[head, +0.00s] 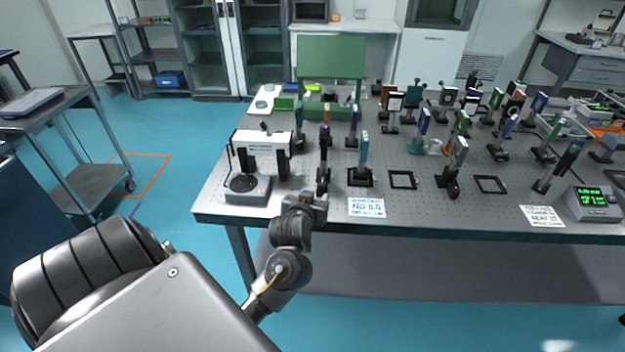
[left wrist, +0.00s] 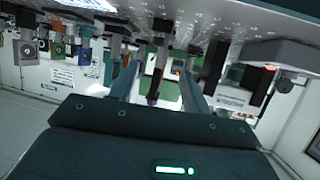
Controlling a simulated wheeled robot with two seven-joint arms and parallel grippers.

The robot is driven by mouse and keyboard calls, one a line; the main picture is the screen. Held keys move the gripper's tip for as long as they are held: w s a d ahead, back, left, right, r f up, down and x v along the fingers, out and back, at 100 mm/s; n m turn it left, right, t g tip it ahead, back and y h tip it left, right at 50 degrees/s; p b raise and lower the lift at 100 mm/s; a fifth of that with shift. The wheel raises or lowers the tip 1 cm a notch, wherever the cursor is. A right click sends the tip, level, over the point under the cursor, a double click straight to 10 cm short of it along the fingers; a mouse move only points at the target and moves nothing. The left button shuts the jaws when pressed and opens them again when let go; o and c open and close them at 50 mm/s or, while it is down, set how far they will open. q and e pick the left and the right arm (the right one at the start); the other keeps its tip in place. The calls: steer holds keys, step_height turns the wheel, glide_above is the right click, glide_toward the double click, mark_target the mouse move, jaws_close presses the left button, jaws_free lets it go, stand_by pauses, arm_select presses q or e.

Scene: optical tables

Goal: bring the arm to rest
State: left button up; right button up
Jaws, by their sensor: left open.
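My left arm reaches in from the lower left of the head view. Its gripper (head: 314,203) is at the front edge of the optical table (head: 420,215), left of a white label card (head: 367,207). In the left wrist view, where the scene is upside down, the two fingers of the left gripper (left wrist: 160,76) stand apart. Nothing is held between them; a dark post shows in the gap, farther off. In the head view the fingertips are small and hard to make out. My right gripper is in neither view.
A box with a round black dial (head: 247,189) and a white instrument (head: 262,142) stand left of the gripper. Several mounted optics fill the table behind and to the right. A meter with green digits (head: 592,203) is at far right.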

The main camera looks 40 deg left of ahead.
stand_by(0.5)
arm_select(q)
steer(key=s+d+f+m+g+h, duration=0.25)
steer(key=s+d+f, duration=0.3)
steer(key=s, duration=0.35)
steer(key=s+d+f+m+g+h, duration=0.2)
steer(key=s+d+f+g, duration=0.15)
steer(key=s+d, duration=0.35)
steer(key=s+d+f+m+g+h, duration=0.25)
steer(key=s+d+f, duration=0.2)
steer(key=s, duration=0.55)
step_height(320, 180, down, 27)
steer(key=s+g, duration=0.2)
steer(key=s+a+f, duration=0.3)
steer(key=s+f, duration=1.1)
steer(key=s, duration=0.1)
steer(key=shift+s+a+f+m+g+y, duration=0.2)
steer(key=shift+s+m+g+y, duration=0.1)
steer(key=shift+m+g+y, duration=0.1)
